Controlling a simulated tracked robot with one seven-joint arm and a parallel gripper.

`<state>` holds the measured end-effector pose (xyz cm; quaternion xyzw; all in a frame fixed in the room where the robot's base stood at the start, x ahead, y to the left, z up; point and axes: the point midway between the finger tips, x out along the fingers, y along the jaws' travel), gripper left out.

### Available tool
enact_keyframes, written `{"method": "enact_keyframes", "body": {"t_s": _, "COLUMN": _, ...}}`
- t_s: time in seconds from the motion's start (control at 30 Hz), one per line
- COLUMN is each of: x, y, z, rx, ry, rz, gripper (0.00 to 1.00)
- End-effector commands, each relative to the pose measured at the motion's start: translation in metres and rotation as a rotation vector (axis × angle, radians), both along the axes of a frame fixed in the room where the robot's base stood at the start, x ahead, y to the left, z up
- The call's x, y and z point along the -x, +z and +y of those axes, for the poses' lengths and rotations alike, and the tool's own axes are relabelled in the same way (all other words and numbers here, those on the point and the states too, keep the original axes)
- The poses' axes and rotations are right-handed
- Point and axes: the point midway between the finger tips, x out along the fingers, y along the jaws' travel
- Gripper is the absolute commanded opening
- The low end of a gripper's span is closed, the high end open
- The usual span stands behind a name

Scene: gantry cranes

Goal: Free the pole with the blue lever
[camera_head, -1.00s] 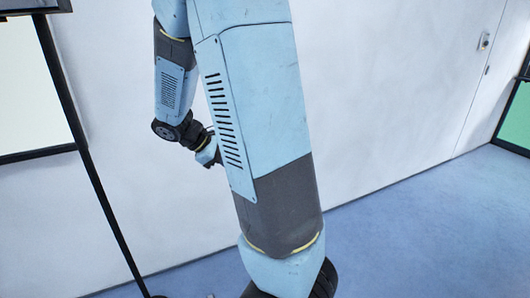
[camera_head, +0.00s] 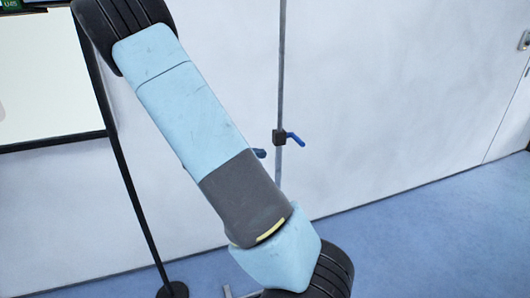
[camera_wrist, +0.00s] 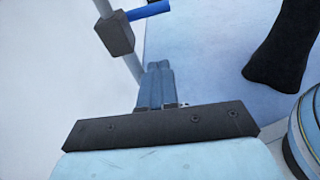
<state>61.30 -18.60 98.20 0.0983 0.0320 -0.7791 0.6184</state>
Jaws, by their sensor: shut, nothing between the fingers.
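A thin grey upright pole (camera_head: 281,70) stands in front of the white wall in the head view. A dark block (camera_head: 279,137) sits on it, and a blue lever (camera_head: 296,138) sticks out of the block to the right. In the wrist view the block (camera_wrist: 115,35) is at the upper left, the blue lever (camera_wrist: 150,11) at the top edge, and the pole (camera_wrist: 133,68) runs down behind my gripper. My gripper (camera_wrist: 159,68) is shut and empty, its fingertips below and apart from the lever in that picture. In the head view my arm hides most of it.
A black stand (camera_head: 135,200) with a round base rises at the left beside a framed white board (camera_head: 50,80). A door handle (camera_head: 524,40) shows at the right edge. The blue floor (camera_head: 440,235) right of my arm is clear.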

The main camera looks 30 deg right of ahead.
Motion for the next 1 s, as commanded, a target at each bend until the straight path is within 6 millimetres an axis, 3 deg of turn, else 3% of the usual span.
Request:
{"method": "enact_keyframes", "body": {"t_s": 0.5, "x": 0.02, "y": -0.012, "z": -0.084, "rx": -0.001, "ry": -0.002, "rz": -0.002, "gripper": 0.0}}
{"method": "enact_keyframes", "body": {"t_s": 0.7, "x": 0.025, "y": 0.001, "z": -0.102, "rx": -0.001, "ry": -0.001, "rz": -0.002, "gripper": 0.0}}
{"method": "enact_keyframes", "body": {"t_s": 1.0, "x": 0.027, "y": 0.007, "z": -0.109, "rx": -0.001, "ry": 0.001, "rz": 0.0, "gripper": 0.0}}
